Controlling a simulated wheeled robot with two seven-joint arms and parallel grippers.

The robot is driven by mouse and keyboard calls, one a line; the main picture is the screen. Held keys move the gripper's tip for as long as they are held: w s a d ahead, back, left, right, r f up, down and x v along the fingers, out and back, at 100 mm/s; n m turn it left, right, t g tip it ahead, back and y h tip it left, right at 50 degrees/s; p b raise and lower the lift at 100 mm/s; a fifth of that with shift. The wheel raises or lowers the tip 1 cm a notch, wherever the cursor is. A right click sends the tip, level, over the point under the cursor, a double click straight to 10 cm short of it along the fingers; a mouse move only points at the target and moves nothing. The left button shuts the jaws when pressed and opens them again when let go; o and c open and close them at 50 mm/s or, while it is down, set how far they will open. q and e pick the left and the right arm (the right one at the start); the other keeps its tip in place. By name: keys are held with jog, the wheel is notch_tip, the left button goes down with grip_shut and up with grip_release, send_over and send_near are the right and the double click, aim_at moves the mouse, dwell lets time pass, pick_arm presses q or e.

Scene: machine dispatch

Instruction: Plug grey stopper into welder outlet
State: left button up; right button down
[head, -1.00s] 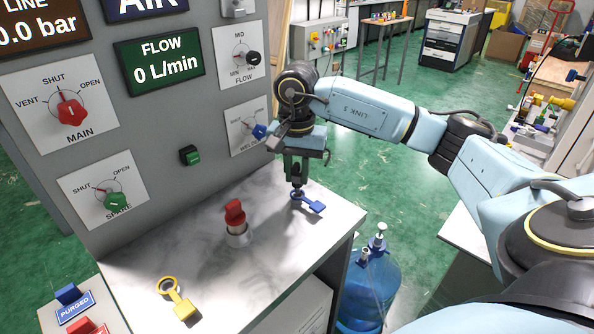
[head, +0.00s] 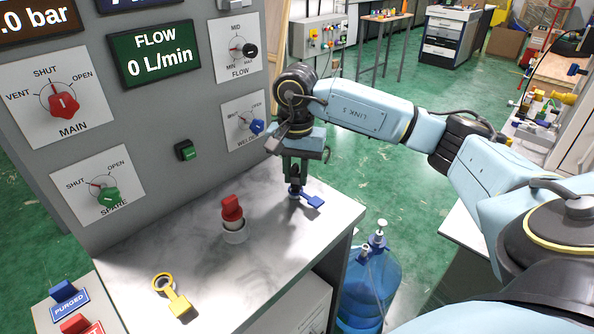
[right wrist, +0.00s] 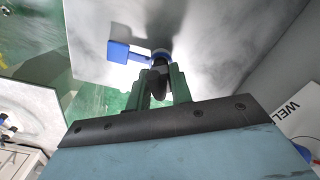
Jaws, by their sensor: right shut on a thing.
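My right gripper (head: 292,184) points straight down over the right end of the marble-topped bench (head: 200,265). Its green fingers are shut on a dark grey stopper, which shows between them in the right wrist view (right wrist: 159,78). Directly at the stopper's lower end is a blue ring with a flat blue tag (head: 313,201), also in the right wrist view (right wrist: 125,52). This seems to be the welder outlet, below the panel's welder dial (head: 246,122). The fingers hide the outlet's mouth, so I cannot tell how deep the stopper sits. My left gripper is not in view.
The grey panel (head: 200,95) rises behind. A blue water bottle (head: 368,295) stands beyond the bench's right edge.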

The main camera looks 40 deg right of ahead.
jog(key=shift+d+f, duration=0.2)
jog(key=shift+f, duration=0.4)
jog(key=c, duration=1.2)
grip_release()
jog(key=shift+d+f, duration=0.1)
jog(key=shift+d, duration=0.05)
jog(key=o, duration=0.4)
jog(key=shift+b, duration=0.3)
jog(key=shift+o, duration=0.2)
jog(key=shift+a+r+p, duration=0.25)
jog(key=shift+r+p, duration=0.2)
jog(key=shift+r, duration=0.2)
jog(key=shift+a+r+p, duration=0.2)
jog(key=shift+r+p, duration=0.2)
jog(key=shift+r, duration=0.25)
jog(key=shift+r+p, duration=1.55)
jog(key=shift+r, duration=0.55)
